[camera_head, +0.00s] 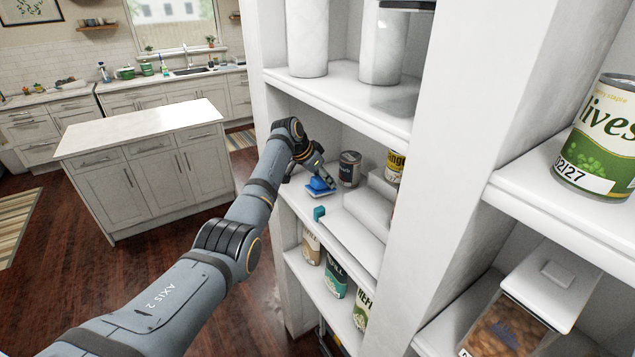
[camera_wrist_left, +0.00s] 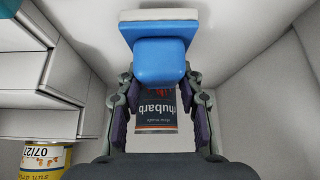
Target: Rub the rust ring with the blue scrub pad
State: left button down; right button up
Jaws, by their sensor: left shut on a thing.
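The blue scrub pad (camera_head: 319,186) has a blue grip and a pale scrubbing face. It is at the middle shelf (camera_head: 300,205), near its left end. In the left wrist view the pad (camera_wrist_left: 160,52) sits between my left fingers, its pale face pointing away from the palm. My left gripper (camera_head: 315,174) is shut on the blue grip; it also shows in the left wrist view (camera_wrist_left: 160,90). I cannot tell if the pad touches the shelf surface. No rust ring shows in either view; the pad and gripper may hide it. My right gripper is not in view.
A dark rhubarb can (camera_head: 349,169) stands close behind the pad; its label shows between my fingers (camera_wrist_left: 156,108). A yellow can (camera_head: 394,166) and white stepped blocks (camera_head: 362,218) stand to the right. A small teal item (camera_head: 319,213) is at the shelf front.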

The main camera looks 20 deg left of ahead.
pick_arm(q)
jog(key=shift+w+d+f, duration=0.15)
jog(key=shift+w+d, duration=0.25)
jog(key=shift+d, duration=0.05)
jog(key=shift+r, duration=0.45)
jog(key=shift+a+r+p, duration=0.1)
jog(key=shift+r+p, duration=0.35)
jog(key=shift+r, duration=2.25)
